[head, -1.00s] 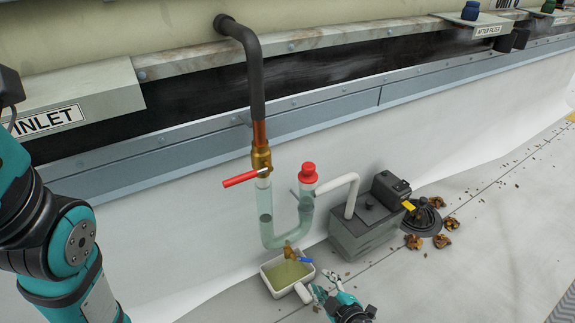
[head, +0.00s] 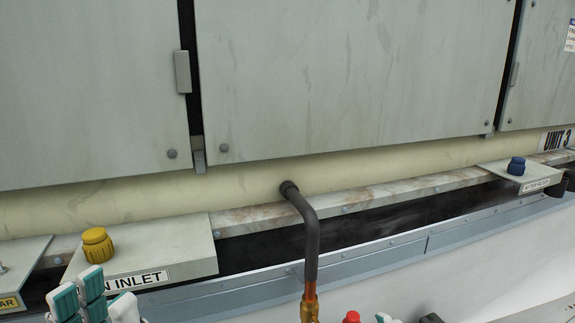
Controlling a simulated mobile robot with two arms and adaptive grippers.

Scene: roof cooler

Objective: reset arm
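My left gripper (head: 92,300) rises into the bottom left corner of the head view. Its teal and white finger parts stand in front of the ledge with the "INLET" label (head: 133,279). Small gaps show between these parts, but its lower part is cut off, so I cannot tell how far it is open. I see nothing held in it. A small teal and white tip at the bottom edge, right of the red cap (head: 351,317), seems to be my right gripper (head: 385,318). The rest of it is out of view.
Large grey cabinet panels (head: 350,75) fill the top. A dark bent pipe (head: 310,235) comes out below them and runs down to a copper part (head: 309,303). A yellow knob (head: 97,245) and a blue knob (head: 516,166) stand on ledges.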

